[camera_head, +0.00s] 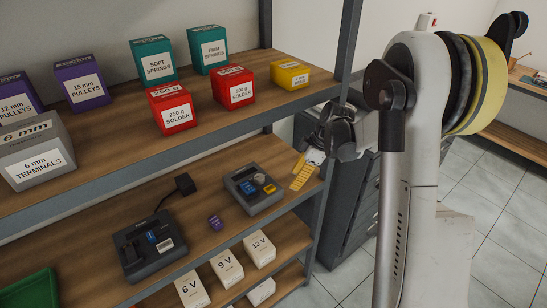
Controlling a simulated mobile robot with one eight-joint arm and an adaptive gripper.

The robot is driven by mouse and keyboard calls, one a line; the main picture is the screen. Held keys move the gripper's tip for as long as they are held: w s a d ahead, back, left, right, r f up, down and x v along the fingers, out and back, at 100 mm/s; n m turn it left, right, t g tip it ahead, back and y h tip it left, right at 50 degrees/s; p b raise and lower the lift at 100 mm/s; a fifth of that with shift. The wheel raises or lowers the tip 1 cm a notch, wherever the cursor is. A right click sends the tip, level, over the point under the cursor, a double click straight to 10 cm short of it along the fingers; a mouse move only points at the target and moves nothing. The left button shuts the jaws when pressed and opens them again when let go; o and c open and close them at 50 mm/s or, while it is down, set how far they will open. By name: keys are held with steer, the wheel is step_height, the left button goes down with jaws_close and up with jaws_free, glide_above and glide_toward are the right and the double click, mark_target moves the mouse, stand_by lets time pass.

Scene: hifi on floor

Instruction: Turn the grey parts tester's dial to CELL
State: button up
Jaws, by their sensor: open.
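The grey parts tester (253,188) stands on the middle shelf near its right end. It is a small box with a dark display, a round knob and blue and yellow spots on top. The dial's markings and its pointer are too small to read. My gripper (313,140) is at the right end of the shelf, above and to the right of the tester and apart from it. It is open and appears empty, partly hidden by its own wrist parts.
A dark device (150,243) with a plug (185,184) and a small purple block (215,222) share the shelf. A yellow strip (302,174) lies right of the tester. The upper shelf (120,122) holds labelled boxes; a shelf post (347,38) stands near my arm.

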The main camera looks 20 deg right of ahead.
mark_target(259, 176)
steer(key=shift+w+d+f, duration=0.25)
steer(key=shift+d, duration=0.1)
steer(key=shift+w+a+f, duration=0.1)
steer(key=shift+a, duration=0.05)
steer(key=w+a, duration=0.1)
steer(key=a, duration=0.2)
steer(key=w+a+b, duration=0.1)
steer(key=w+a, duration=0.1)
steer(key=a, duration=0.1)
steer(key=w+a, duration=0.2)
steer(key=a, duration=0.2)
steer(key=shift+a, duration=0.1)
steer(key=shift+w+a+f+b, duration=0.1)
steer(key=shift+a+f+b, duration=0.05)
steer(key=shift+a+b, duration=0.15)
steer(key=shift+f, duration=0.35)
